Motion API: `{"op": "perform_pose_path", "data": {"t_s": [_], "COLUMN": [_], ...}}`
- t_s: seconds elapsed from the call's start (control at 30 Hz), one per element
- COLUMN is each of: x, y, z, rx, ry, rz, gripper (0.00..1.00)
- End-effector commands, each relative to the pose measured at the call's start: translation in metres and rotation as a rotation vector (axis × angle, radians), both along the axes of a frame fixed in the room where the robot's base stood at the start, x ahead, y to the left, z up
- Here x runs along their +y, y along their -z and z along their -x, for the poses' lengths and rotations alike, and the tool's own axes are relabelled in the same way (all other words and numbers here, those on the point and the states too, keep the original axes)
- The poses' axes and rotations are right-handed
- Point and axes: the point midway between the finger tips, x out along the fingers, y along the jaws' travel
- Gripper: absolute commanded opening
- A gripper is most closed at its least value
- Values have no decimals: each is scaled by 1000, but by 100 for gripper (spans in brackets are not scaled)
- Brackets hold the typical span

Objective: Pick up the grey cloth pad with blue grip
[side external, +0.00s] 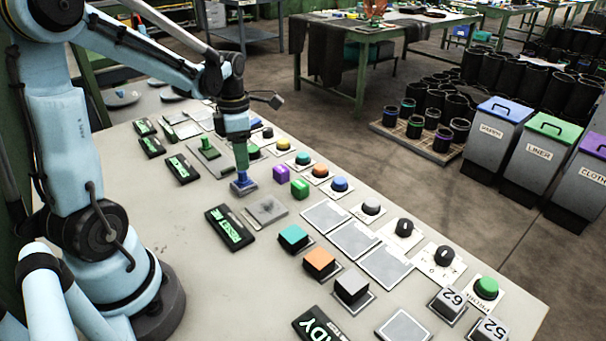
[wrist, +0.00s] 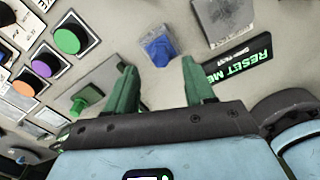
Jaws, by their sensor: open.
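The grey cloth pad with blue grip (side external: 244,187) lies on the bench directly below my gripper (side external: 241,166) in the side view. The pad is small, and its blue grip stands up from it. In the wrist view the blue grip (wrist: 158,50) shows between and just beyond the two green fingertips of my gripper (wrist: 159,65). The fingers are spread apart with nothing held between them. In the side view the fingers partly hide the top of the grip, so I cannot tell whether they touch it.
A green-handled plate (side external: 207,150) lies to the left, and a flat grey plate (side external: 266,211) lies nearer the front. Bare bench lies at front left.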

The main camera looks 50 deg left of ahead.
Motion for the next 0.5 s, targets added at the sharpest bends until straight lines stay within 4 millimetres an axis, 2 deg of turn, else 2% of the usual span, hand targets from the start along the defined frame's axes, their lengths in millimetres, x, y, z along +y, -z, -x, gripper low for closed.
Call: {"op": "perform_pose_path", "data": {"t_s": [0.17,0.5], "x": [0,-1], "y": [7,46], "z": [0,0], "rx": [0,0], "ry": [1,1], "rz": [0,-1], "gripper": [53,53]}}
